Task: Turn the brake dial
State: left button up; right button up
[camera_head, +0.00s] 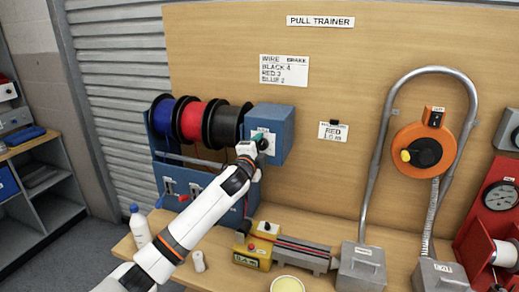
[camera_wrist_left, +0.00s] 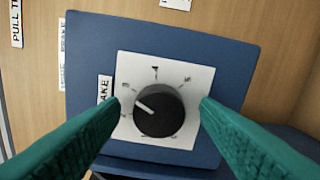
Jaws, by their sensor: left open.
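The brake dial is a black round knob with a white pointer line (camera_wrist_left: 157,109), on a white numbered plate (camera_wrist_left: 190,78) on the front of a blue box. The pointer aims to the upper left in the left wrist view; the numeral there is too blurred to read. The blue box (camera_head: 281,128) stands right of the wire spools in the head view. My left gripper (camera_head: 260,150) is at the box's front. In the left wrist view its green fingers (camera_wrist_left: 161,103) are open, one on each side of the knob, with gaps showing. My right gripper is out of view.
Blue (camera_head: 162,116), red (camera_head: 191,120) and black (camera_head: 226,124) wire spools hang left of the box. A wall card (camera_head: 284,71) reads black 4, red 3, blue 2; another card (camera_head: 333,132) reads red. A yellow device (camera_head: 257,252) and a white bottle (camera_head: 139,228) stand on the bench.

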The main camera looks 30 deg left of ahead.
pick_arm(q)
jog(key=shift+s, duration=0.1)
jog(key=shift+s+d+f, duration=0.1)
jog(key=shift+s+d, duration=0.05)
jog(key=shift+s, duration=0.2)
jog(key=b+v, duration=0.3)
jog(key=v, duration=0.8)
